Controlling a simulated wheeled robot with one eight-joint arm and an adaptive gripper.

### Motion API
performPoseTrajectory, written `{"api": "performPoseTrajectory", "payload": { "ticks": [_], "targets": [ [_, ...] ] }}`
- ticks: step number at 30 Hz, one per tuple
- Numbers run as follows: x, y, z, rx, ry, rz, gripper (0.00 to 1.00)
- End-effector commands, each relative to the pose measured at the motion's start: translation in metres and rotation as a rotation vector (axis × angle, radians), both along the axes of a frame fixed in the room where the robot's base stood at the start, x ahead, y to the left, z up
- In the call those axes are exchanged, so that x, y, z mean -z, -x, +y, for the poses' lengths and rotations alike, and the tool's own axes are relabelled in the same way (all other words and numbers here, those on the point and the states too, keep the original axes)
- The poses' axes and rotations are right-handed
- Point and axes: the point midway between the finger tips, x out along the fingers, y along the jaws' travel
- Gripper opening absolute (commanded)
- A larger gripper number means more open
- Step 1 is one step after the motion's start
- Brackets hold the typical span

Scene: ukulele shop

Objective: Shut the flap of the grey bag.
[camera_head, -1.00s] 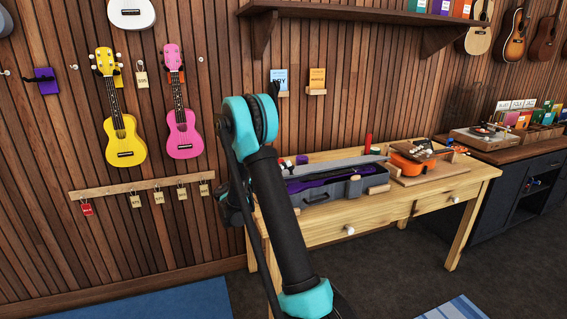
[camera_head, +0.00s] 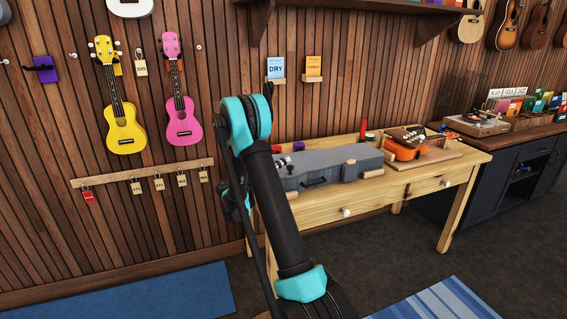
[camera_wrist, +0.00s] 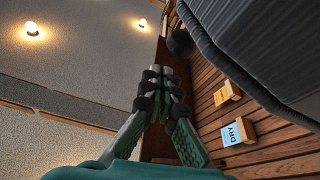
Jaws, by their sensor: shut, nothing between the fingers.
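The grey bag (camera_head: 335,163) is a ukulele-shaped case that lies on the wooden table. Its flap (camera_head: 330,157) lies over the top and looks down; no purple inside shows. A dark handle (camera_head: 314,182) is on its front side. My gripper (camera_wrist: 160,75) is shut and empty in the wrist view. A large grey ribbed surface (camera_wrist: 270,45), which looks like the bag, is close to its right side there. I cannot tell whether they touch. My gripper is not clearly visible in the head view.
An orange ukulele (camera_head: 405,150) lies on a board at the right of the table (camera_head: 405,187). A red and green cylinder (camera_head: 363,131) and small jars stand behind the bag. Cards marked DRY (camera_head: 276,69) and another hang on the wall.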

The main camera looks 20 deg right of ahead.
Motion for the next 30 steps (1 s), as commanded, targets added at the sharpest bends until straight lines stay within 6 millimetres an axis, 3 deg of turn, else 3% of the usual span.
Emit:
{"api": "performPoseTrajectory", "payload": {
  "ticks": [5, 12, 24, 30],
  "targets": [
    [-0.007, 0.0, -0.001, 0.0, 0.0, 0.0, 0.0],
    [-0.042, -0.002, -0.008, 0.001, 0.0, 0.0, 0.0],
    [-0.014, -0.004, 0.066, -0.003, 0.0, 0.0, 0.0],
    [-0.008, -0.004, 0.084, -0.001, 0.0, 0.0, 0.0]
  ]
}}
